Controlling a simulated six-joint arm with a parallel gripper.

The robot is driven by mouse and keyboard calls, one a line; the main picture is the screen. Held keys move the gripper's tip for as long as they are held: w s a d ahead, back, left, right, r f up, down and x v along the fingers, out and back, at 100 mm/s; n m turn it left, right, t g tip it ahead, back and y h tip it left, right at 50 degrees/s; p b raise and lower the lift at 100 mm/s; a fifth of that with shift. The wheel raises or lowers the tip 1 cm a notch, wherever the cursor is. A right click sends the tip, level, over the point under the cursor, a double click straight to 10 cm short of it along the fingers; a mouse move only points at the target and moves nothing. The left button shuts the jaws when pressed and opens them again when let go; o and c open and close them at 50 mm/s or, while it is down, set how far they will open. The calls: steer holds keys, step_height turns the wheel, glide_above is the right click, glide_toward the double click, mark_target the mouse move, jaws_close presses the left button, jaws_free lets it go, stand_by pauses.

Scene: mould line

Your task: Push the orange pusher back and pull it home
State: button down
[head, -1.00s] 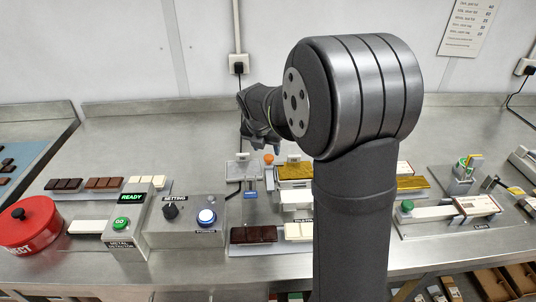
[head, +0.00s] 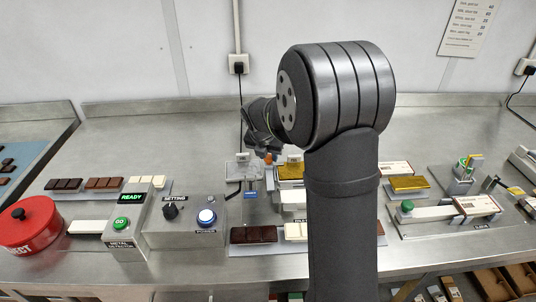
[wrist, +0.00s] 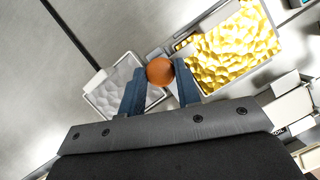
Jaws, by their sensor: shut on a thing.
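The orange pusher (wrist: 160,71) shows as a round orange knob between my gripper's two fingers in the wrist view. My gripper (wrist: 158,84) is shut on it. In the head view a small part of the orange pusher (head: 268,158) shows just under my gripper (head: 265,152). The pusher's shaft and base are hidden from me. A clear tray with a bumpy pale inside (wrist: 115,88) lies left of the knob, and a gold-filled tray (wrist: 232,50) lies to its right.
A grey box with a setting dial (head: 171,209) and a metal detector (head: 122,224) reading READY stand to the left. A red reject bin (head: 28,224) stands at far left. Chocolate bars (head: 254,234) lie in front. The bench behind is clear.

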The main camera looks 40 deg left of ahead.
steer(key=s+d, duration=0.5)
steer(key=s, duration=0.1)
steer(key=shift+d+r, duration=0.1)
steer(key=shift+d, duration=0.3)
steer(key=shift+s+d, duration=0.15)
steer(key=shift+d, duration=0.05)
steer(key=c, duration=1.1)
jaws_free()
steer(key=shift+s+d, duration=0.1)
steer(key=shift+s+r, duration=0.1)
steer(key=shift+r, duration=0.3)
steer(key=v, duration=1.6)
steer(key=shift+s+r, duration=0.2)
steer(key=shift+s, duration=0.05)
